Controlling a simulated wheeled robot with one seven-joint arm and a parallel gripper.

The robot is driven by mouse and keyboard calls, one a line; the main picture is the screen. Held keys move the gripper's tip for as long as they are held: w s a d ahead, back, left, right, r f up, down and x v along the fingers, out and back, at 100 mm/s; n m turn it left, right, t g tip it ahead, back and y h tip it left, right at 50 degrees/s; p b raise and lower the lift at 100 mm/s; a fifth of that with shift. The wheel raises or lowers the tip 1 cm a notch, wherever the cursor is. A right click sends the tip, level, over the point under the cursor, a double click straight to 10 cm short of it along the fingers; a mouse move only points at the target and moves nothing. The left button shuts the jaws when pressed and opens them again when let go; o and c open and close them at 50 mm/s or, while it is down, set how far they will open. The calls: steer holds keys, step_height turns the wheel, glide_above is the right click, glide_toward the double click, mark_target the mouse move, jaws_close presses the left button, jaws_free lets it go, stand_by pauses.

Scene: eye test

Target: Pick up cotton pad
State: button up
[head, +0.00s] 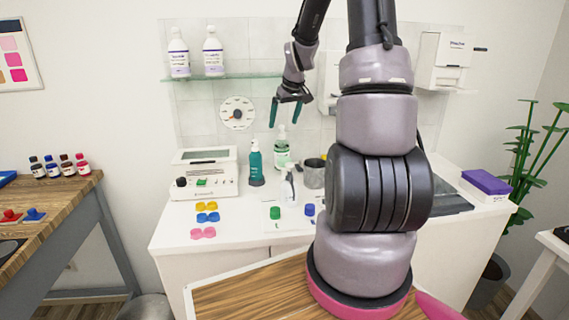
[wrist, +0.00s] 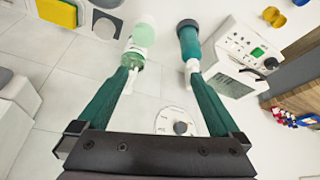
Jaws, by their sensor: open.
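I cannot make out a cotton pad for certain in either view. My gripper (head: 285,112) is open and empty, its two teal fingers pointing down above the back of the white counter. In the wrist view the open fingers (wrist: 161,68) have nothing between them. A clear bottle with green liquid (head: 281,155) and a teal bottle (head: 256,165) stand below my gripper, apart from it. In the wrist view the green bottle (wrist: 140,42) and the teal bottle (wrist: 188,42) show just past the fingertips. My arm hides part of the counter in the head view.
A metal cup (head: 314,173) stands right of the bottles. A white device (head: 205,175) is at left, with yellow, blue and pink cases (head: 203,233) in front. A glass shelf (head: 215,77) holds two white bottles. A purple-topped box (head: 486,186) is at right.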

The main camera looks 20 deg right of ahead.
glide_toward(285, 159)
steer(key=f, duration=0.1)
steer(key=w+f, duration=0.1)
steer(key=f, duration=0.1)
steer(key=shift+w+a+n, duration=0.2)
steer(key=shift+n, duration=0.2)
steer(key=shift+x, duration=2.95)
steer(key=shift+s+d, duration=0.1)
steer(key=shift+d, duration=0.1)
steer(key=c, duration=1.5)
steer(key=shift+r, duration=0.15)
step_height(285, 159, up, 7)
steer(key=shift+f, duration=0.15)
steer(key=s+d, duration=0.3)
steer(key=s, duration=1.4)
steer(key=shift+s, duration=0.4)
